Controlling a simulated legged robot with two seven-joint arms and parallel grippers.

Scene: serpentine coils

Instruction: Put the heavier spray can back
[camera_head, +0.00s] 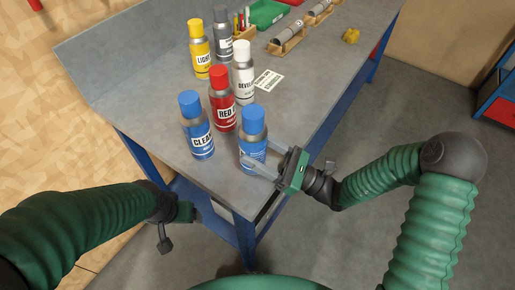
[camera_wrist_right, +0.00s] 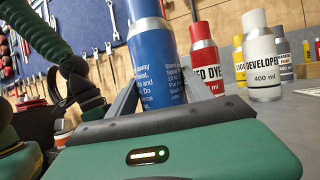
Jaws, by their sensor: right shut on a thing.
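My right gripper (camera_head: 258,157) is shut on a blue spray can (camera_head: 252,127) near the table's front corner; its fingers lie on either side of the can's lower body. The can is upright in the head view and also shows in the right wrist view (camera_wrist_right: 156,60). I cannot tell whether its base touches the table. A second blue-capped can (camera_head: 197,128), its label partly reading "CLEA", stands to its left. A red dye can (camera_head: 221,100) and a white developer can (camera_head: 243,75) stand behind. My left gripper (camera_head: 168,235) hangs off the table's left side; its jaws are unclear.
A yellow can (camera_head: 199,50) and a grey can (camera_head: 222,38) stand farther back on the grey table (camera_head: 130,70). A white card (camera_head: 267,80), a green tray (camera_head: 266,14) and wooden holders (camera_head: 286,40) lie to the right. The table's left part is clear.

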